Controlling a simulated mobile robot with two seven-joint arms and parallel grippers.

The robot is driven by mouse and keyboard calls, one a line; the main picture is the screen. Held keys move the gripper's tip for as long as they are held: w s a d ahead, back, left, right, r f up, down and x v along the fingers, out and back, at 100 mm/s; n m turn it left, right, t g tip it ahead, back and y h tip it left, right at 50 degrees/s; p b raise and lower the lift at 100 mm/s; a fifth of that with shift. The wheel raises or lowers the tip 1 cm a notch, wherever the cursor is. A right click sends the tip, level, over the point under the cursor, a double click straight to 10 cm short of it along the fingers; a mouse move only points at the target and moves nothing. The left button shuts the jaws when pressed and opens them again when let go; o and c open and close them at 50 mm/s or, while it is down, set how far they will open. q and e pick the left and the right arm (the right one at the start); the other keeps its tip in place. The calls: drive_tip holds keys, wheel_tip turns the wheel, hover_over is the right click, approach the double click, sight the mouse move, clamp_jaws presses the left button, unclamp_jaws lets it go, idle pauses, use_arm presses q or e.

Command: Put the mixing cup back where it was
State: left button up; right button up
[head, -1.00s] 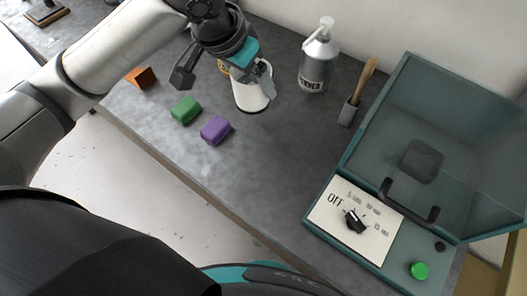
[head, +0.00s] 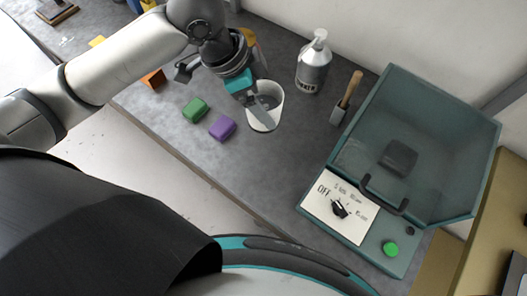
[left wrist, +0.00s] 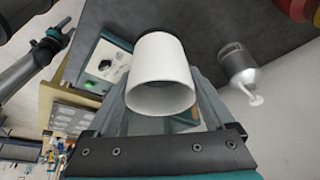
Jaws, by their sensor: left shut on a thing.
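The mixing cup (head: 277,96) is white, with a grey inside, and is near the middle of the bench in the head view. My left gripper (head: 259,104) is shut on it, with one finger across the cup's near side. In the left wrist view the cup (left wrist: 160,82) sits between the two fingers, its open mouth towards the camera. I cannot tell whether its base touches the bench.
A steel pump bottle (head: 313,65) and a brush in a holder (head: 338,115) stand at the back. Green (head: 195,110), purple (head: 222,128) and orange (head: 154,79) blocks lie left of the cup. A teal box with a clear lid (head: 400,150) stands at right.

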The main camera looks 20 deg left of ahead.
use_arm(q)
wheel_tip(320, 180, down, 20)
drive_tip(key=b, duration=0.2)
drive_tip(key=shift+b, duration=0.3)
drive_tip(key=shift+f, duration=0.15)
drive_tip(key=o, duration=1.5)
drive_tip(key=p+v, duration=0.1)
drive_tip(key=v, duration=1.1)
drive_tip(key=shift+r+p, duration=0.25)
drive_tip(key=shift+p, duration=0.05)
